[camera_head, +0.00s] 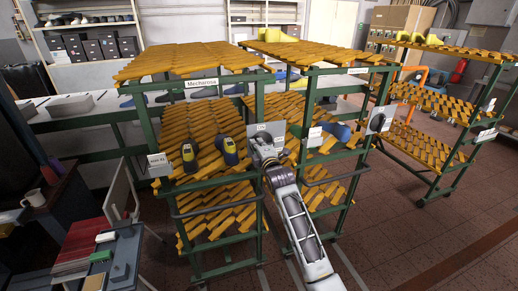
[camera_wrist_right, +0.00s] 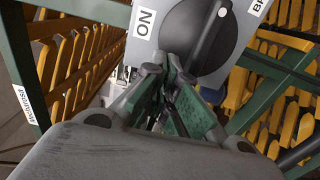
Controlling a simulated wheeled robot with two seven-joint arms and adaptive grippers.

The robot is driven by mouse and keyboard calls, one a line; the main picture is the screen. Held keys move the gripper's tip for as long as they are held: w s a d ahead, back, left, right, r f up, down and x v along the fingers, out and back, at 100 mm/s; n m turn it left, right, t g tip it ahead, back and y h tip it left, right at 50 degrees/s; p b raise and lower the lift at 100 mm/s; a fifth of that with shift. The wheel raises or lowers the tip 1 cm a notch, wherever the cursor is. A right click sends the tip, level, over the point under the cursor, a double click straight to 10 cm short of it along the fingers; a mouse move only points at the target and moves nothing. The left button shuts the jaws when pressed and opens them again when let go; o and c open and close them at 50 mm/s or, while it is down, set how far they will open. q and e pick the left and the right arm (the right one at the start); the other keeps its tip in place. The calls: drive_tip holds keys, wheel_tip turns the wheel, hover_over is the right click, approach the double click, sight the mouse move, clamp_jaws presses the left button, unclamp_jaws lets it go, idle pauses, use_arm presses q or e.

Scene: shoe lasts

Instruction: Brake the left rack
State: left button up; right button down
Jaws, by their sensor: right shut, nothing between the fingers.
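The left rack (camera_head: 195,62) has a green frame and slanted orange-yellow slatted shelves. A grey box (camera_head: 278,129) with an "ON" label is at its right front post. In the right wrist view this box shows a black round knob (camera_wrist_right: 208,38) with a white mark, beside the "ON" label (camera_wrist_right: 145,20). A second label at the top right is cut off and starts with "BR". My right gripper (camera_head: 266,148) is shut and empty, its fingertips (camera_wrist_right: 168,68) right at the knob's lower left edge. I cannot tell whether they touch it. My left gripper is not in view.
A middle rack (camera_head: 320,53) stands close on the right, with another rack (camera_head: 455,50) farther right. A cluttered desk (camera_head: 125,262) is at the lower left. The floor at lower right is clear.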

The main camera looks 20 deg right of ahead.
sight(252, 137)
drive_tip(key=shift+w, duration=1.65)
drive_tip(key=shift+f, duration=0.2)
drive_tip(key=shift+f+b, duration=0.3)
drive_tip(key=shift+f, duration=0.25)
drive_tip(key=shift+f, duration=0.1)
